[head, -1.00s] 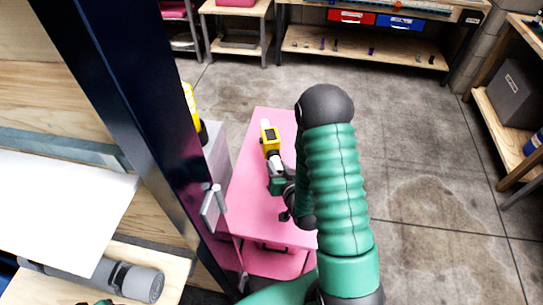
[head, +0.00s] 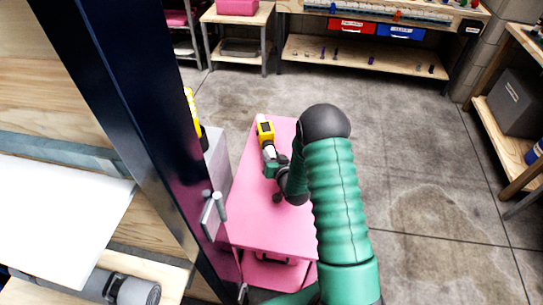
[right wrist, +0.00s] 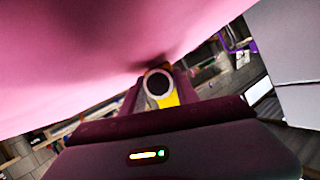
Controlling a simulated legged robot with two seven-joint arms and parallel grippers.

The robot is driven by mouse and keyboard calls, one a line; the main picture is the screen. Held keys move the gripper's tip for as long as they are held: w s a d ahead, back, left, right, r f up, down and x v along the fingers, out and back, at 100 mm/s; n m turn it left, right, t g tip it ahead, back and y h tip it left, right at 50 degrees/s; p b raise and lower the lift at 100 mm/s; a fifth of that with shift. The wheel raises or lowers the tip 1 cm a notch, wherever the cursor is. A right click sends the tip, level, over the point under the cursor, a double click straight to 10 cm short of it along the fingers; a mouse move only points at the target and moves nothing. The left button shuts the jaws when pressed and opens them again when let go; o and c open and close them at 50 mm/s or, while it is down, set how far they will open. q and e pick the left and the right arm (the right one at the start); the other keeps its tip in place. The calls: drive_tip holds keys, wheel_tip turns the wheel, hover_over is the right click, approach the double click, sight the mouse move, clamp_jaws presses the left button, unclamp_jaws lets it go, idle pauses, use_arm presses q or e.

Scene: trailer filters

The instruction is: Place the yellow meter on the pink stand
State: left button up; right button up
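The pink stand (head: 262,222) is in the middle of the head view, with a flat top and a lower shelf. The yellow meter (head: 264,132), with a dark screen and a pale neck, appears over the stand's far-left part. My right gripper (head: 268,154) is shut on the meter; my own arm partly hides it. In the right wrist view, the meter's round end (right wrist: 158,84) sits between the fingers, close to the pink surface (right wrist: 90,60). I cannot tell whether the meter touches the stand. My left gripper is out of view.
A dark post (head: 125,120) with a metal handle (head: 213,212) stands left of the stand. A grey box (head: 216,168) and another yellow object (head: 193,110) are beside it. Shelves with bins line the back and right. The floor right of the stand is clear.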

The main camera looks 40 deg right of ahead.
drive_tip(key=o, duration=0.5)
drive_tip(key=shift+s, duration=0.1)
